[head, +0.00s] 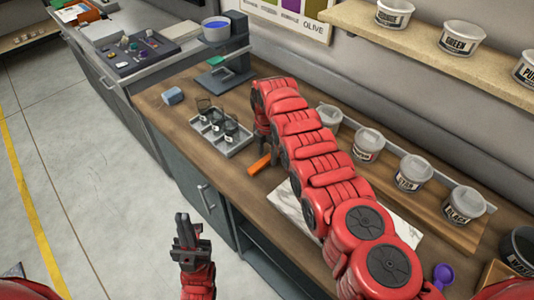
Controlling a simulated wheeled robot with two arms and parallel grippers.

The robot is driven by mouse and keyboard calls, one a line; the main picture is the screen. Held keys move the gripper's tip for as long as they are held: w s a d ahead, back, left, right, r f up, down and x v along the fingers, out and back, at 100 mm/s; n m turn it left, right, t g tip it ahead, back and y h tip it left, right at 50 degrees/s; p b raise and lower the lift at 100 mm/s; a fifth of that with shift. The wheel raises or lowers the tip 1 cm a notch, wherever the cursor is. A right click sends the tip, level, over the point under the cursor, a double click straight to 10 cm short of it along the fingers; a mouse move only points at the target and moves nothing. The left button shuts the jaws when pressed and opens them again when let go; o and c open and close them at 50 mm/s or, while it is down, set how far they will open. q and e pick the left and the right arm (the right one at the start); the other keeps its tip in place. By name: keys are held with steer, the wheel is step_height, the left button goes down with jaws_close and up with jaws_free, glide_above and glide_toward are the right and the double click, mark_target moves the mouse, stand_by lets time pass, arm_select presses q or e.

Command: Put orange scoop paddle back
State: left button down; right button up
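The orange scoop paddle (259,164) shows as a short orange piece by the wooden counter, just right of the grey tray. My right arm reaches across the counter from the lower right, and its gripper (268,146) is just above the orange piece. The arm partly hides this gripper, and I cannot tell whether its fingers touch or hold the paddle. My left gripper (186,230) points up over the floor in front of the counter. It looks empty, with its fingers seen close together, and its opening is unclear.
A grey tray (222,135) holds several dark small jars. White tubs, one of them black-labelled (464,205), stand on a wooden riser behind my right arm. A white marble slab (290,209) lies under the arm. A purple scoop (441,276) is at the lower right.

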mark_target(267, 158)
step_height(267, 158, up, 3)
steer(key=shift+w+f+p, duration=0.1)
steer(key=shift+p, duration=0.65)
step_height(267, 158, up, 9)
steer(key=b, duration=0.3)
